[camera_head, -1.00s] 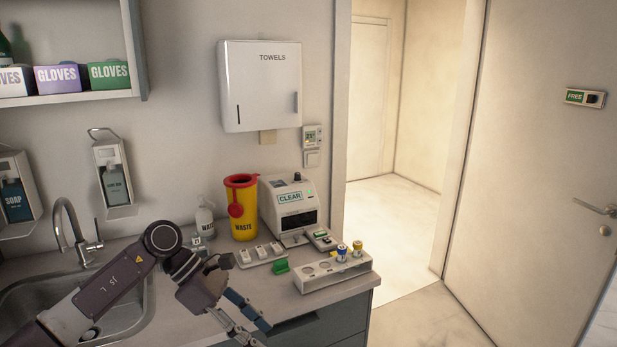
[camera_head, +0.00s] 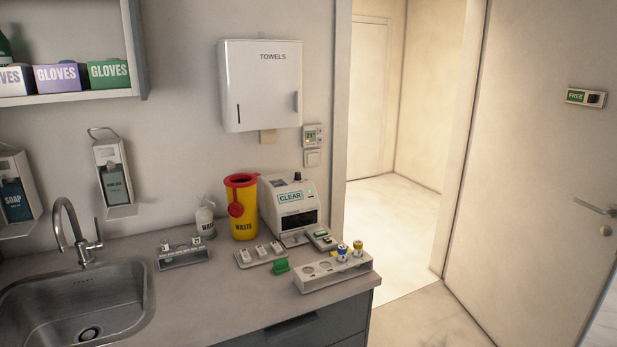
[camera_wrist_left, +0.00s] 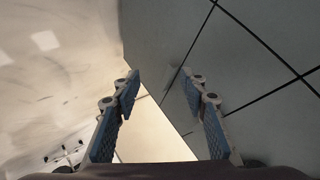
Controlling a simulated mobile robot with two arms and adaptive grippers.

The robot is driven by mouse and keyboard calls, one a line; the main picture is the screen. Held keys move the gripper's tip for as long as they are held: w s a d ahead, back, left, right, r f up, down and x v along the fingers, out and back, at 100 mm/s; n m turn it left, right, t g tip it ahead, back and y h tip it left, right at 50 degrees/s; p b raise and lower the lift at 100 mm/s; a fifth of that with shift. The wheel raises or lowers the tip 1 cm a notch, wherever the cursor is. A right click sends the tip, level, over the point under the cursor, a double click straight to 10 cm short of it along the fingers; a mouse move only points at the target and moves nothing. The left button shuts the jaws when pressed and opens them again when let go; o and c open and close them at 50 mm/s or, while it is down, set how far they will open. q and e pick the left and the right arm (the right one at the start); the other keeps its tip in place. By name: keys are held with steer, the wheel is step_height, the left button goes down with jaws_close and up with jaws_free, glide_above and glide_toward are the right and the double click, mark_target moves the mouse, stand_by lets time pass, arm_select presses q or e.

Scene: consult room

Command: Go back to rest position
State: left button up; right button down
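My left gripper (camera_wrist_left: 160,95) shows in the left wrist view. Its two blue-padded fingers stand apart with nothing between them, so it is open and empty. Beyond the fingers are a pale marbled surface and grey panels with dark seams. Neither arm shows in the head view, and my right gripper is not in view.
The counter (camera_head: 215,290) holds a sink (camera_head: 115,300), a small rack (camera_head: 183,258), a yellow waste bin (camera_head: 243,215), a white analyser (camera_head: 290,205), a tray (camera_head: 262,257), a green piece (camera_head: 281,267) and a vial rack (camera_head: 325,280) with two vials. A doorway stands open at right.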

arm_select(q)
steer(key=s+a+f+n+g+y, duration=0.1)
steer(key=s+f+n+g, duration=0.2)
steer(key=s, duration=1)
steer(key=s+a+f+n+g+y, duration=0.1)
steer(key=s+f+n+g, duration=0.2)
steer(key=s+f, duration=0.4)
steer(key=s+a+f+n+g+y, duration=0.1)
steer(key=s+f+n+g, duration=0.2)
steer(key=s, duration=1.7)
step_height(320, 180, down, 3)
steer(key=shift+s+a+f+n, duration=0.1)
steer(key=shift+s+a+n, duration=0.1)
steer(key=shift+s+n, duration=0.15)
steer(key=shift+w, duration=0.1)
